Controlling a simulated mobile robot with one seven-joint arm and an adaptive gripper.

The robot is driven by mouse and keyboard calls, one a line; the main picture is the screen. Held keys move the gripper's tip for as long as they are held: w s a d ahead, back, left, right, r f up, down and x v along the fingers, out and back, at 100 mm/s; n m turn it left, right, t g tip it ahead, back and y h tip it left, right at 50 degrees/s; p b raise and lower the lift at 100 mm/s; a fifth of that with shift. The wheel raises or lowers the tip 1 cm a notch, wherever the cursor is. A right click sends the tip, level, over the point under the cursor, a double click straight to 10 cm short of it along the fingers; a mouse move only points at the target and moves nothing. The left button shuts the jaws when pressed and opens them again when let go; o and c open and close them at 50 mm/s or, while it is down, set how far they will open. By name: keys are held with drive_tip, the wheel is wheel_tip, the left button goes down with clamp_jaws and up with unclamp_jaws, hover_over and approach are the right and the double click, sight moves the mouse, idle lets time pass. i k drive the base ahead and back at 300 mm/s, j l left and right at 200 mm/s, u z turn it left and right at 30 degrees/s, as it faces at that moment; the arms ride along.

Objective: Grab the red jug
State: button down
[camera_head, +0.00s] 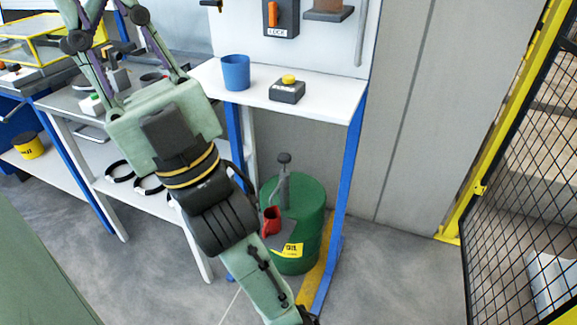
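The red jug (271,221) is small and sits at the green drum, low in the middle of the view, in front of a grey pump with a bent spout. My arm passes just left of the jug, close to it in the picture. My gripper (108,22) is at the upper left, far from the jug, pointing up and left over the workbench. Its fingertips run to the top edge of the picture, so their opening is unclear. No held thing shows.
The green drum (303,212) stands on the floor under a white shelf (325,104) with blue legs. On the shelf are a blue cup (236,72) and a yellow-button box (288,89). A yellow-framed mesh fence (520,190) stands at right. Floor right of the drum is clear.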

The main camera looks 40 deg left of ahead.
sight(272, 226)
drive_tip(key=u, duration=1.15)
